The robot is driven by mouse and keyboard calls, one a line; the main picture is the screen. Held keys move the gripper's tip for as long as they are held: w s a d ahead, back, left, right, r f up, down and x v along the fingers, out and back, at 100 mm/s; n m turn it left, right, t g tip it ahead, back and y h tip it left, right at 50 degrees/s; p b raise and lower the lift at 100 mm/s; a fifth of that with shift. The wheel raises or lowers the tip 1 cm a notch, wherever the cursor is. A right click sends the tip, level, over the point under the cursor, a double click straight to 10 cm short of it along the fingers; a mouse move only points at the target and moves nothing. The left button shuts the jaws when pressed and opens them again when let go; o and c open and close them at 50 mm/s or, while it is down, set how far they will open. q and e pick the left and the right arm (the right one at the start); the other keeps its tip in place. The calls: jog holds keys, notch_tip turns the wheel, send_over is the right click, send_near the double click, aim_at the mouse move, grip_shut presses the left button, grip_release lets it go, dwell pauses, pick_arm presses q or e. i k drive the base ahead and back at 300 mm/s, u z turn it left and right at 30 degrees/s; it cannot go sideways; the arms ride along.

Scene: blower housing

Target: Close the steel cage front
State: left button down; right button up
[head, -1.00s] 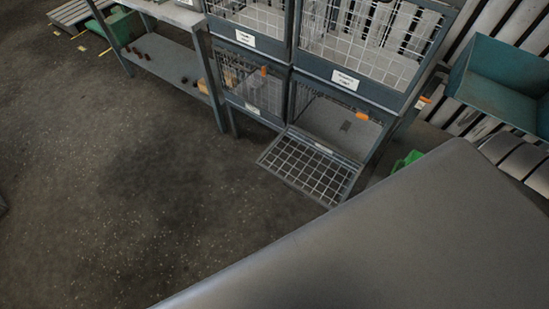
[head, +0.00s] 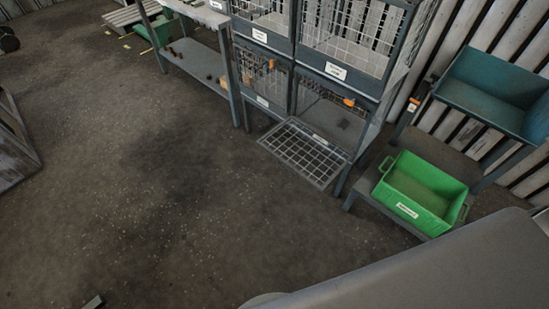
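The steel cage front (head: 303,152) is a hinged mesh panel in a grey frame. In the head view it is folded down, sticking out toward me from the lower right cage compartment (head: 335,110), which stands open. Inside that compartment a small dark patch shows on the floor; I cannot tell what it is. An orange piece (head: 348,102) is at the compartment's upper edge. Neither of my grippers is in view, and nothing touches the cage front.
A green crate (head: 421,193) sits on a low bench right of the cages, with a teal bin (head: 492,91) above it. A shelf table (head: 203,66) with small dark parts stands left. Open concrete floor (head: 150,200) lies in front. My own grey body covers the lower right.

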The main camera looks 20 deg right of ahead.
aim_at(280, 159)
jog(key=z, duration=1.4)
jog(key=i, duration=0.5)
jog(key=z, duration=0.05)
